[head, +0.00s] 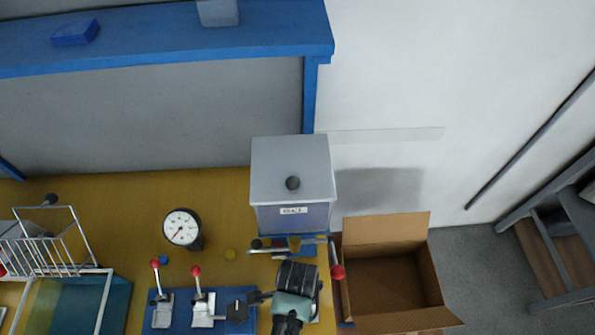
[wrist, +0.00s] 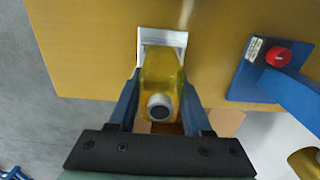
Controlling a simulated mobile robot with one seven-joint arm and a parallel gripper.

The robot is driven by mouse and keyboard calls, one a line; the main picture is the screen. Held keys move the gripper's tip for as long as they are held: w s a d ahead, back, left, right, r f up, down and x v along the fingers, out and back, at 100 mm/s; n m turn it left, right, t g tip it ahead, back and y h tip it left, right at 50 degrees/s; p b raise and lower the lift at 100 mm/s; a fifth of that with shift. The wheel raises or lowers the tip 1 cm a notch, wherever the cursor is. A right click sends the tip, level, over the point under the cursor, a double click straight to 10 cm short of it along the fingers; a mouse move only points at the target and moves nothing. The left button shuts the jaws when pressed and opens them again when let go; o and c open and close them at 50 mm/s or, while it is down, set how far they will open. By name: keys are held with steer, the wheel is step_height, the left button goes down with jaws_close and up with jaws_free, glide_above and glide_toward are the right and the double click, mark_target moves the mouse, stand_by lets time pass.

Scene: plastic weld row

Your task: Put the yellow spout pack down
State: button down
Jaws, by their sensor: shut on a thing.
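The yellow spout pack (wrist: 163,72) is a see-through yellow pouch with a round grey cap facing the wrist camera. My gripper (wrist: 160,82) is shut on it, with one blue finger on each side. A silver bracket (wrist: 163,37) shows just beyond the pack's far end, over the yellow bench top. I cannot tell whether the pack touches the bracket or the bench. In the head view my gripper (head: 297,275) is over the bench front, just left of the cardboard box, and hides the pack.
An open, empty-looking cardboard box (head: 436,272) stands at right. A grey lidded box (head: 291,172) is behind my gripper. Clamps with red knobs (head: 203,310), a dial gauge (head: 182,228) and a wire basket (head: 65,243) are to the left. Bench between gauge and grey box is mostly clear.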

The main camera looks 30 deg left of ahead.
steer(key=shift+f, duration=0.1)
steer(key=shift+c, duration=1.7)
jaws_free()
step_height(320, 180, up, 12)
steer(key=shift+f, duration=0.15)
steer(key=shift+r, duration=0.35)
